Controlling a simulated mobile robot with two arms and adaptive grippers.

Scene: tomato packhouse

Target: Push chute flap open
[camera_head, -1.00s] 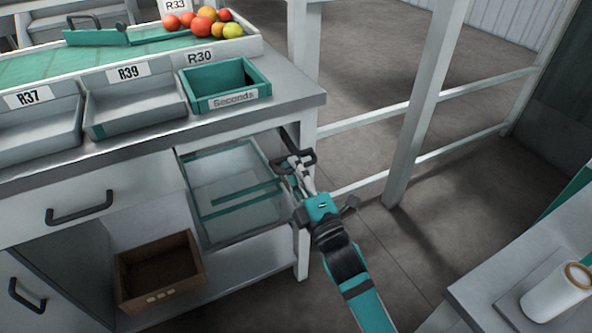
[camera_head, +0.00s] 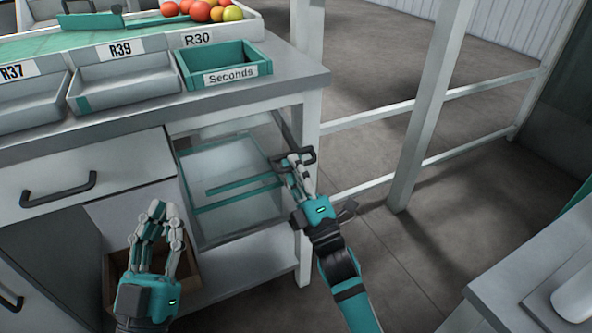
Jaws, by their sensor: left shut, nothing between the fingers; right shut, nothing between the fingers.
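A see-through panel with teal strips (camera_head: 222,170), which looks like the chute flap, is under the counter, right of the drawers. Its frame is near the right table leg. My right gripper (camera_head: 297,163) is shut and empty at the panel's right side, beside a black handle-like part (camera_head: 309,155). Whether its fingertips touch that part or the panel I cannot tell. My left gripper (camera_head: 160,218) is shut and empty, fingers pointing up, in front of the low shelf. It covers much of a brown wooden box (camera_head: 192,270).
On the counter stand grey trays (camera_head: 125,80), a teal Seconds bin (camera_head: 225,75) and several tomatoes (camera_head: 205,10). A drawer handle (camera_head: 58,190) sticks out at left. White posts and rails (camera_head: 430,105) stand at right. A white table (camera_head: 530,270) with a pale cylinder (camera_head: 578,293) is at lower right.

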